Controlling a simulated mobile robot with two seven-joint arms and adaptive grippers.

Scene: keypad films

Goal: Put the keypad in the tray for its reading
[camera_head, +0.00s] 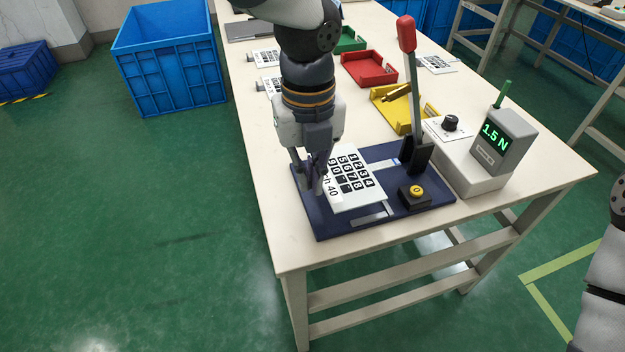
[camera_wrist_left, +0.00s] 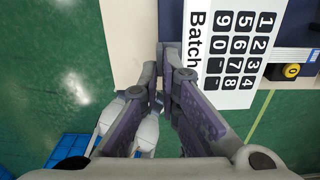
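The keypad (camera_head: 352,182) is a white film with black keys and a "Batch 40" label, partly covered by my fingers. My left gripper (camera_head: 312,185) is shut on its label-side edge. In the left wrist view the fingers (camera_wrist_left: 168,70) are close together at that edge, and the keypad (camera_wrist_left: 232,50) reaches past the plate's edge, so it seems held above the plate. The dark blue press plate (camera_head: 318,222) lies underneath. A display (camera_head: 490,140) reads 1.5 N. A yellow tray (camera_head: 386,114), a red tray (camera_head: 368,70) and a green tray (camera_head: 350,42) stand behind.
A lever with a red knob (camera_head: 407,34) stands upright on the plate, near a yellow button (camera_head: 416,190). A black dial (camera_head: 450,122) sits beside the display. A blue crate (camera_head: 170,62) stands on the floor left of the table.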

